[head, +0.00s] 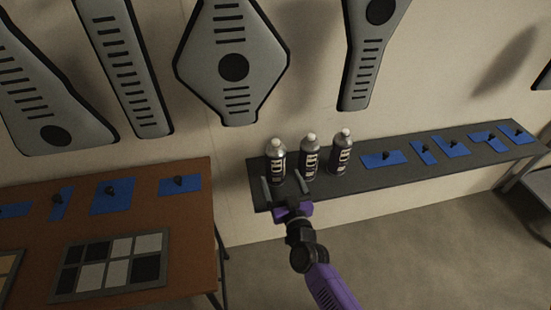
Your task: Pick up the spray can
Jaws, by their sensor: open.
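Three similar spray cans with dark bodies, pale labels and light caps stand upright in a row at the left part of the dark shelf (400,172). They are the left can (276,165), the middle can (310,160) and the right can (341,157). My gripper (284,187) is open at the shelf's front left edge, with its fingers pointing toward the cans. The left finger lies just left of the left can's base, and the right finger lies in front of the gap between the left and middle cans. I cannot tell whether the fingers touch a can.
Blue pads (384,158) with small dark pieces lie along the shelf to the right. A brown table (190,225) with more blue pads and a tray of grey and black tiles (57,291) stands at left. Grey panels (233,40) hang on the wall.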

